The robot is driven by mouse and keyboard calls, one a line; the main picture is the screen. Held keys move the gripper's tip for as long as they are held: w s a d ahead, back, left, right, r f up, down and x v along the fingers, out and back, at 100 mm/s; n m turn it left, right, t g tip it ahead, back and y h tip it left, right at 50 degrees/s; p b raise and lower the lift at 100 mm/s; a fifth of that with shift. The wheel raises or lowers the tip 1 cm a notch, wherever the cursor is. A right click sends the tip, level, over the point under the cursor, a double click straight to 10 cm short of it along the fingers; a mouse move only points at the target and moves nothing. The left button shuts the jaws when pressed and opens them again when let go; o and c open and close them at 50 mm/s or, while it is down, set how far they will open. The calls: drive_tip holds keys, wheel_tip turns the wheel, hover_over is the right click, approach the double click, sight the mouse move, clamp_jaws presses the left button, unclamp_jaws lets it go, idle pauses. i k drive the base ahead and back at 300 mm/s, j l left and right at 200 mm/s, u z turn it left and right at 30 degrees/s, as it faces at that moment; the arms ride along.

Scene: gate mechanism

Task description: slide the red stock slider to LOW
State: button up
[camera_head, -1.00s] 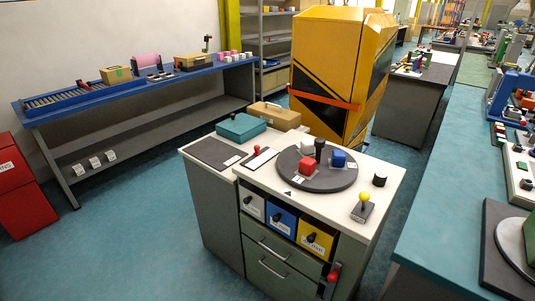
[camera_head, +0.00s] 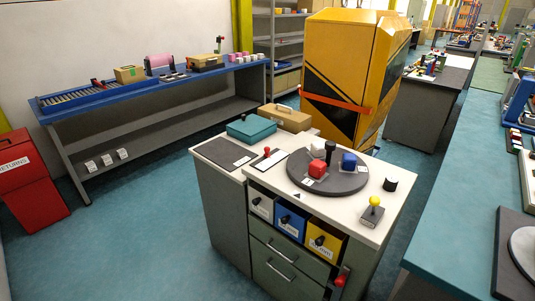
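A small red knob (camera_head: 267,151) stands on a white strip (camera_head: 266,160) on the white-topped cabinet, left of the round grey turntable. It may be the red stock slider, but the strip's markings, including any LOW mark, are too small to read. A second red handle (camera_head: 342,278) sits low on the cabinet's front right corner, and I cannot tell from here what it works. My gripper is not in view.
The cabinet's turntable (camera_head: 302,184) carries red, blue, white and black pieces. A yellow-knobbed lever (camera_head: 375,203) is at right. A teal box (camera_head: 251,128) lies behind. A red bin (camera_head: 30,180) stands left. The floor (camera_head: 140,225) left of the cabinet is clear.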

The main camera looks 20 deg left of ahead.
sight(266, 149)
drive_tip(key=i+j, duration=0.1)
drive_tip(key=j, duration=0.3)
drive_tip(key=i+j, duration=0.15)
drive_tip(key=j, duration=0.3)
drive_tip(key=i+j, duration=0.1)
drive_tip(key=j, duration=0.3)
drive_tip(key=i+j, duration=0.1)
drive_tip(key=j, duration=0.35)
